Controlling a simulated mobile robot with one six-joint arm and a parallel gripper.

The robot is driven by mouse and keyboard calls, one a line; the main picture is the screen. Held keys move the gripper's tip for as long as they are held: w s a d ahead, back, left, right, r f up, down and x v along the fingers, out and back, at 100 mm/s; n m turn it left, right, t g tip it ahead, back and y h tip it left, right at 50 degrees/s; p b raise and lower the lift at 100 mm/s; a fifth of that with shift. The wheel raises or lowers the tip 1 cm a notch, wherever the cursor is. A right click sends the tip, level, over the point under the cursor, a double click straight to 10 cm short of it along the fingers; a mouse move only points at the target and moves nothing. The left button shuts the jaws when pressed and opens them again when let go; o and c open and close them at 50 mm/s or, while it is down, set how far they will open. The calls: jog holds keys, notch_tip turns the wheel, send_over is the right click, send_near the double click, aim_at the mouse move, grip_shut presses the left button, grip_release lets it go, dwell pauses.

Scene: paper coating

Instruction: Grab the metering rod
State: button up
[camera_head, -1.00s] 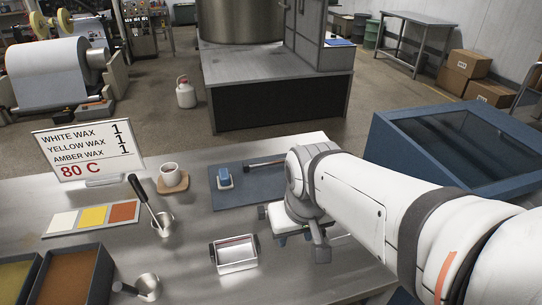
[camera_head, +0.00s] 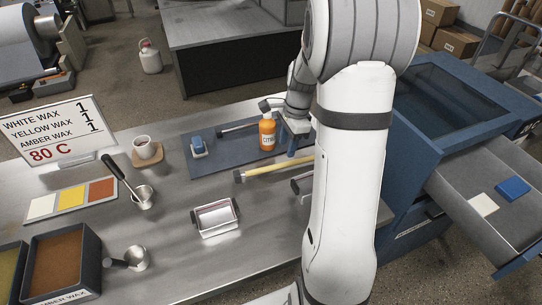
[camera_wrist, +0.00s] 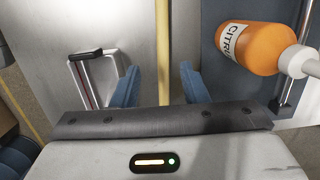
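A yellow rod (camera_head: 275,169) with a dark end lies on the steel table in front of the blue-grey mat. A thin metal rod (camera_head: 238,127) with a dark end lies on the mat; it also shows at the right of the wrist view (camera_wrist: 296,72). I cannot tell for sure which is the metering rod. My gripper (camera_head: 292,153) is over the mat's front right, beside the orange bottle. In the wrist view my gripper (camera_wrist: 158,70) is open. The yellow rod (camera_wrist: 162,40) runs between its two blue fingers, apart from both. Its height above the rod is unclear.
The orange bottle (camera_head: 267,133) stands close beside my gripper. A metal tray (camera_wrist: 98,72) with a dark handle is left of the fingers. A blue block (camera_head: 198,147) is on the mat (camera_head: 222,150). An open drawer (camera_head: 484,226) is at right.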

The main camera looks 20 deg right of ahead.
aim_at(283, 164)
jog(key=shift+w+d+f+m, duration=0.15)
jog(key=shift+d+f+m, duration=0.05)
jog(key=shift+f+m, duration=0.15)
jog(key=f, duration=0.2)
jog(key=a+f, duration=0.1)
jog(key=f, duration=0.4)
jog(key=shift+w+a+f+p, duration=0.15)
jog(key=shift+a+f+p, duration=0.1)
jog(key=shift+a+p, duration=0.15)
jog(key=shift+c, duration=0.3)
jog(key=shift+d, duration=0.1)
grip_shut()
